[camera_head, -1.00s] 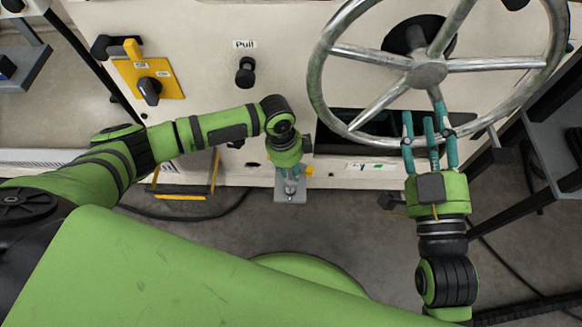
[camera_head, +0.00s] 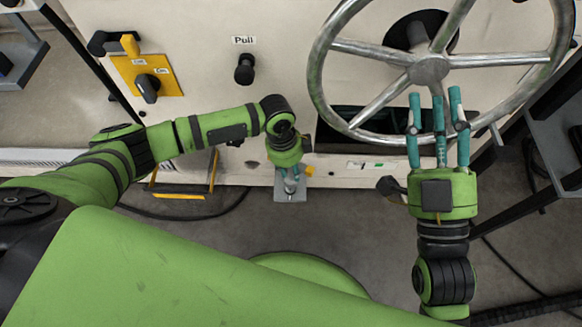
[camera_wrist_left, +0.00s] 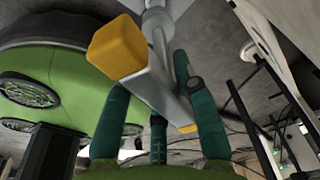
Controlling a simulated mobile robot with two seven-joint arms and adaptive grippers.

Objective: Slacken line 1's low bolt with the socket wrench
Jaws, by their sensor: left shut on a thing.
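The socket wrench is a pale metal bar (camera_wrist_left: 158,84) with yellow end caps and a round shaft, seen in the left wrist view. My left gripper (camera_wrist_left: 160,105) is shut on this bar, its green fingers on both sides. In the head view my left gripper (camera_head: 292,186) is low at the machine front, over a small grey metal plate (camera_head: 290,196); a yellow end of the wrench (camera_head: 309,171) shows beside it. The low bolt and the socket's tip are hidden, so I cannot tell whether they meet. My right gripper (camera_head: 436,98) is open, its fingers over the handwheel's lower part.
A large metal handwheel (camera_head: 428,69) fills the upper right. A black knob (camera_head: 245,69) under a "Pull" label and a yellow switch plate (camera_head: 170,84) are on the cream panel. A yellow-edged bracket (camera_head: 180,196) stands left of my left gripper. Cables lie on the floor.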

